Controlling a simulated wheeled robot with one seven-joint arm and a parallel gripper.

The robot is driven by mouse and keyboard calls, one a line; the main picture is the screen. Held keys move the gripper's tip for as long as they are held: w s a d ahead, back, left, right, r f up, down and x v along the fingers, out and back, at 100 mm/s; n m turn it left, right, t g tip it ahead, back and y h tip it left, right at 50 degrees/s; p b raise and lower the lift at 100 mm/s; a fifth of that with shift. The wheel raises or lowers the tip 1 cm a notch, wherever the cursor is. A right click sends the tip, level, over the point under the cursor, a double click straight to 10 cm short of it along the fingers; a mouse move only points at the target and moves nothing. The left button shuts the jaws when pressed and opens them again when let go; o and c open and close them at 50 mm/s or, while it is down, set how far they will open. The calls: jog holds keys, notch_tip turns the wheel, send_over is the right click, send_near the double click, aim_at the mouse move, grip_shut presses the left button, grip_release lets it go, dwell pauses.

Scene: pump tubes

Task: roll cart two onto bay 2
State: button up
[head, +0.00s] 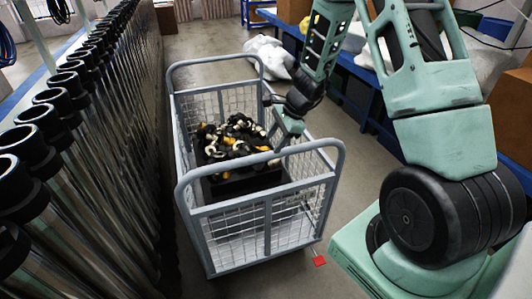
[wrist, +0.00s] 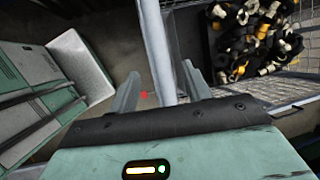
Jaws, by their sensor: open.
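A grey tube-framed cart (head: 268,228) with wire-mesh sides and a raised hoop at each end stands on the floor in the middle of the head view. I see no number on it. It holds a dark bin heaped with black, white and yellow fittings (head: 232,138). My gripper (head: 275,155) is low at the cart's right side in the head view. In the wrist view its two fingers (wrist: 162,82) are apart, with a grey cart bar (wrist: 156,42) running between them. Whether they touch the bar I cannot tell. No bay number is readable.
A long row of upright tubes with black collars (head: 45,120) stands close along the cart's left. A small red square (head: 319,261) lies on the floor near its front right corner. Blue benches (head: 350,70) line the right; open floor (head: 205,40) lies beyond.

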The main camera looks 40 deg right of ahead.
aim_at(266, 154)
jog(key=x, duration=0.6)
jog(key=shift+w+a+f, duration=0.1)
jog(key=shift+f, duration=0.3)
grip_shut()
